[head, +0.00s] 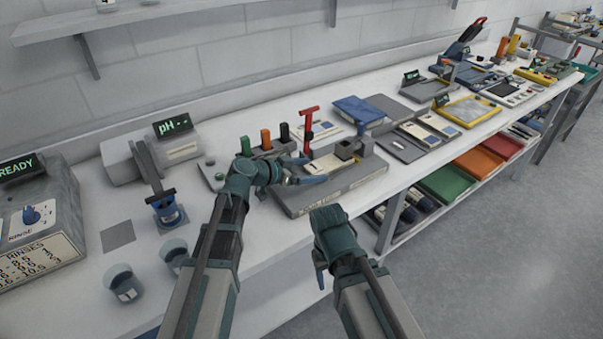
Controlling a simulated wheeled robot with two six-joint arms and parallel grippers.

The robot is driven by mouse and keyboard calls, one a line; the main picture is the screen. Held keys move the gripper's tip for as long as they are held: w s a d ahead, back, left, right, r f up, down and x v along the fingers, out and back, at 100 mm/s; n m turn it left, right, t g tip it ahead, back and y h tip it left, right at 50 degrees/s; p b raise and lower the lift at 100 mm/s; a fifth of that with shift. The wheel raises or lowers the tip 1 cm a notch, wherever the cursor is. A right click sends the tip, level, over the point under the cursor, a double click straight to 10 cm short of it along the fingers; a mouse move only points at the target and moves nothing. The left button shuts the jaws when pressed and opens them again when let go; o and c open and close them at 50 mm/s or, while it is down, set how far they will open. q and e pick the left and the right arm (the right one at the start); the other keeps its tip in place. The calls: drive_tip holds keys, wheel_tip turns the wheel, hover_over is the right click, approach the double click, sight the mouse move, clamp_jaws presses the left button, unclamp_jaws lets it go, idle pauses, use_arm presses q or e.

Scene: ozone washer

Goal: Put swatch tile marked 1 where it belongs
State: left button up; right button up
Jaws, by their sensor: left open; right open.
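My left gripper (314,170) is open over the left part of a grey platform (345,188). Its blue fingers are spread beside a pale flat piece (325,163) on that platform; I cannot tell whether they touch it. My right gripper (321,277) is open and empty, low in front of the bench edge. Pale tiles with blue patches (416,131) lie in a grey tray further right. No mark 1 is legible on any tile, so I cannot tell which one it is.
A red-handled clamp (308,122) stands behind the platform. Green, orange and black pegs (266,138) stand behind my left gripper. A pH meter (172,143), a blue-filled cup (168,213) and two beakers (124,284) are at left.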

use_arm(q)
drive_tip(key=shift+w+d, duration=0.1)
drive_tip(key=c, duration=1.3)
drive_tip(key=shift+c, duration=0.2)
use_arm(e)
drive_tip(key=shift+a, duration=0.1)
